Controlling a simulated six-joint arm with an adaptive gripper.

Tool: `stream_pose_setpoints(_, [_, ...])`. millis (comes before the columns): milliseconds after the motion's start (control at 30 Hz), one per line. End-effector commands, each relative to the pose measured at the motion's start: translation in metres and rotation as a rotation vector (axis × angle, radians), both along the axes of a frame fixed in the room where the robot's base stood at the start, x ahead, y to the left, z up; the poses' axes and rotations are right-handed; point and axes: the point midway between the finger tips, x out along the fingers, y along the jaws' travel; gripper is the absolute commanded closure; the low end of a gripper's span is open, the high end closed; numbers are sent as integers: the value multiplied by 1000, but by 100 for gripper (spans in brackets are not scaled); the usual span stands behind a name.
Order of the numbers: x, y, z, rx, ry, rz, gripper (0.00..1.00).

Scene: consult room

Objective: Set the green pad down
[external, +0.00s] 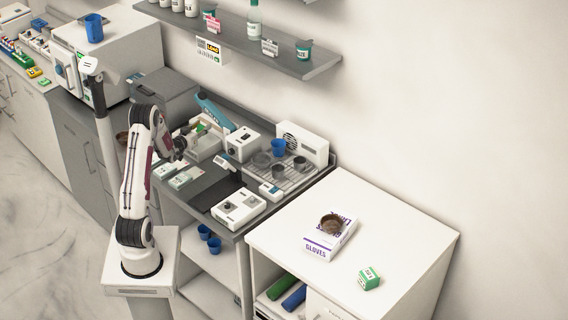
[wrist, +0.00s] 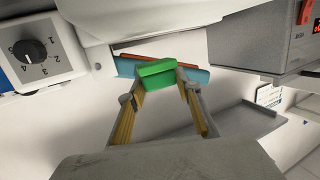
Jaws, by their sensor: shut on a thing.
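The green pad (wrist: 157,73) is a bright green block held between the two fingertips of my gripper (wrist: 160,88) in the wrist view. My gripper is shut on it. In the external view my gripper (external: 194,135) is over the back left of the grey bench, above a white tray-like unit, and the pad shows there as a small green patch (external: 201,127). Behind the pad in the wrist view is a blue strip with a red-brown edge (wrist: 196,76). I cannot tell whether the pad touches anything below it.
A white device with a dial (wrist: 38,50) is close on the left in the wrist view, and a grey box with a red display (wrist: 262,42) is on the right. A dark mat (external: 213,187) lies bare on the bench. A glove box (external: 330,238) stands on the white cabinet.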

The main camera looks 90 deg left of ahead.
Motion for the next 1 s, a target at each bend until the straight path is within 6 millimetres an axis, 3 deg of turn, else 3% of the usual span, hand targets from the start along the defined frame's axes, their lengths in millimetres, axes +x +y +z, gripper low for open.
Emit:
stream_pose_setpoints(533, [0,0,-35,-1,0,0,81])
stream_pose_setpoints(1000, [0,0,-39,0,0,0,81])
